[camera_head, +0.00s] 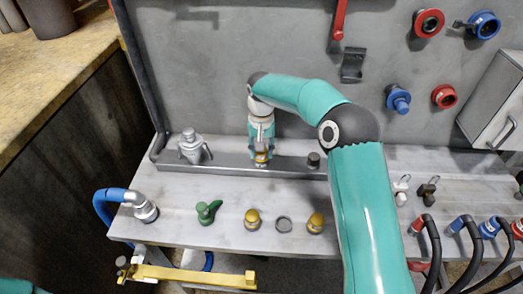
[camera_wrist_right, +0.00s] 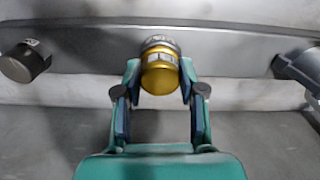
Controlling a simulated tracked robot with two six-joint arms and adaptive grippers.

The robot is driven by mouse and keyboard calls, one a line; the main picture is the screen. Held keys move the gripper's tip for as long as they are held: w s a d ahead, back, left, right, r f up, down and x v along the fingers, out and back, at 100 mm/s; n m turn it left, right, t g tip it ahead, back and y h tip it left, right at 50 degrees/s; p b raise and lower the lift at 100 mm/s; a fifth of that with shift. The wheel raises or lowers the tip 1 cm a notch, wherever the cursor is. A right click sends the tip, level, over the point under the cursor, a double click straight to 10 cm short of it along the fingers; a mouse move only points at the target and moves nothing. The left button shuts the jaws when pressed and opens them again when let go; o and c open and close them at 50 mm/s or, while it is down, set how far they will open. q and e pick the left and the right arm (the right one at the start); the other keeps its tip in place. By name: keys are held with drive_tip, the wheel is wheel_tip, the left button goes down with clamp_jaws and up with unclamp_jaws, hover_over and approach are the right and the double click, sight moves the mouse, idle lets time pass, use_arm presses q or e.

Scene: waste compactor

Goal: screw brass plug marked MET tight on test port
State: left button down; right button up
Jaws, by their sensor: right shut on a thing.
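My right gripper (camera_head: 261,148) reaches down to the grey rail at the back of the bench. It is shut on a brass plug (camera_head: 261,159), which shows more clearly in the right wrist view (camera_wrist_right: 160,78). There the two fingers (camera_wrist_right: 159,80) flank the gold body. A metal collar, seemingly the test port (camera_wrist_right: 160,42), sits directly behind the plug at the rail. The plug looks in line with it; how deep it is seated cannot be told. Pale patches show on the plug, but no lettering is readable. My left gripper is not in view.
Two other brass pieces (camera_head: 252,220) (camera_head: 315,223) stand on the bench (camera_head: 180,232) with a grey ring (camera_head: 284,224) between them. A green handled part (camera_head: 208,211) is left of them. On the rail, a grey fitting (camera_head: 193,148) and a dark cap (camera_head: 314,160) flank the gripper.

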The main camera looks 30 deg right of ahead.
drive_tip(key=o, duration=1.2)
drive_tip(key=shift+o, duration=0.2)
drive_tip(key=shift+c, duration=0.4)
